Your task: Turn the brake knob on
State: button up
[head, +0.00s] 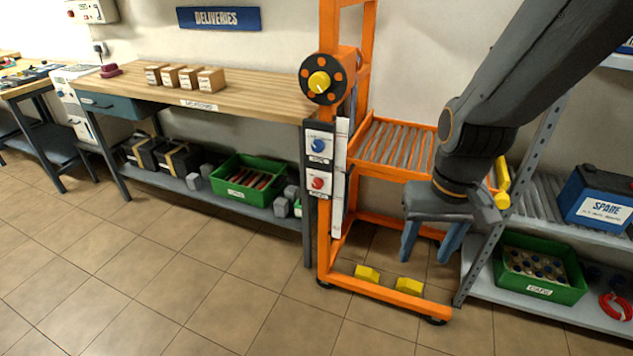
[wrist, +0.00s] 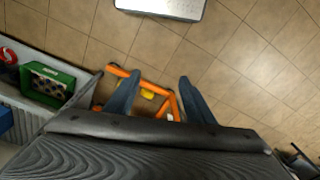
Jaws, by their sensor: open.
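An orange lift frame (head: 326,235) stands at the centre. Its post carries a panel with a blue knob (head: 319,145) above and a red knob (head: 317,183) below, each with a small label too blurred to read. I cannot tell by the labels which is the brake knob. My gripper (head: 425,250) is open and empty, pointing down, right of the panel and apart from it. In the wrist view, my gripper (wrist: 157,80) has its fingers spread above the orange base (wrist: 112,70).
A workbench (head: 240,95) with small boxes stands left. A roller tray (head: 395,142) is fixed to the frame near my arm. A shelf at right holds a green crate (head: 540,288) and a blue battery (head: 597,200). The floor (head: 190,270) in front is clear.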

jog(key=w+a+f+t+b, duration=0.2)
jog(key=w+a+f+t, duration=0.3)
jog(key=w, duration=0.6)
jog(key=w+a+f+t+b, duration=0.1)
jog(key=w+a+f+b, duration=0.2)
jog(key=w+a, duration=0.55)
jog(key=w+a+f+t+b, duration=0.2)
jog(key=w+a+f+t, duration=0.15)
jog(key=w, duration=0.85)
jog(key=m+t+h+b, duration=0.1)
jog(key=t+h+b, duration=0.5)
jog(key=t, duration=0.1)
send_near(316, 186)
jog(key=shift+x, duration=4.1)
jog(key=c, duration=1.1)
jog(key=shift+o, duration=0.2)
